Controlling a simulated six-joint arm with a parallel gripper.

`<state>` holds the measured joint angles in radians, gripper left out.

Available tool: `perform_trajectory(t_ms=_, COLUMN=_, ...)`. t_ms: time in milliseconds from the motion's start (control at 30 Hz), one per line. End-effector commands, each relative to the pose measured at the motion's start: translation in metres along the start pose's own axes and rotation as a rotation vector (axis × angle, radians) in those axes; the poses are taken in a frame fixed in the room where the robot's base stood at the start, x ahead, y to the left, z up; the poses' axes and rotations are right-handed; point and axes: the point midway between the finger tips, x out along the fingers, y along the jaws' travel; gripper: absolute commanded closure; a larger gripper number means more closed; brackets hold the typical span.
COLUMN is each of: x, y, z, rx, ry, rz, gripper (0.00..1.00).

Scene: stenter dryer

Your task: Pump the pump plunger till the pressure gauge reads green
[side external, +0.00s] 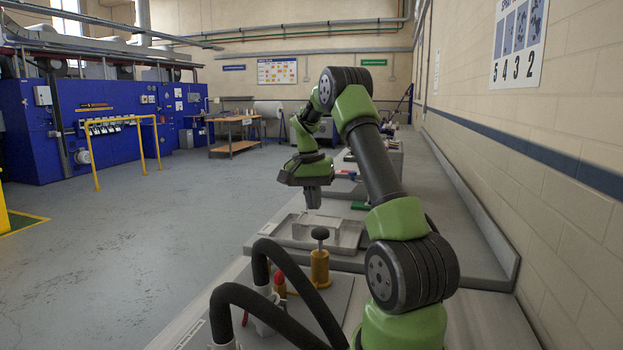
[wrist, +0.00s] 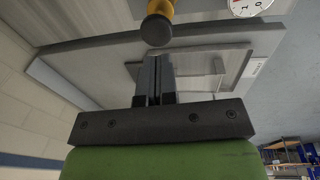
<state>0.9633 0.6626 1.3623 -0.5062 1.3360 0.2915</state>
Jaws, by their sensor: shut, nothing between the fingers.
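The pump plunger (side external: 320,235) has a dark round knob on a thin rod above a yellow pump body (side external: 320,267) on the near part of the bench. In the wrist view the dark knob (wrist: 156,30) is at the top, just beyond my fingertips. My gripper (side external: 312,206) points down, shut and empty, above the bench and beyond the plunger, apart from it. It also shows shut in the wrist view (wrist: 154,62). Part of the pressure gauge (wrist: 248,6), a white dial, shows at the top right of the wrist view. Its needle and coloured zone cannot be made out.
Black hoses (side external: 285,265) arch over the near bench left of the pump. A pale tray-like fixture (side external: 328,232) lies below my gripper. A wall (side external: 560,150) runs along the right side. The floor (side external: 150,240) left of the bench is clear.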

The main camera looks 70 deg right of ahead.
Motion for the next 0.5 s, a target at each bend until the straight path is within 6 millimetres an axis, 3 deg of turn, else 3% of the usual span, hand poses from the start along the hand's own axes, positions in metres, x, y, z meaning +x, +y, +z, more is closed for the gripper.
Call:
perform_trajectory(t_ms=200, x=-0.041, y=0.000, z=-0.001, rx=0.000, ry=0.004, rz=-0.002, gripper=1.00)
perform_trajectory(t_ms=500, x=-0.057, y=0.000, z=0.000, rx=0.002, ry=0.000, rz=-0.001, gripper=1.00)
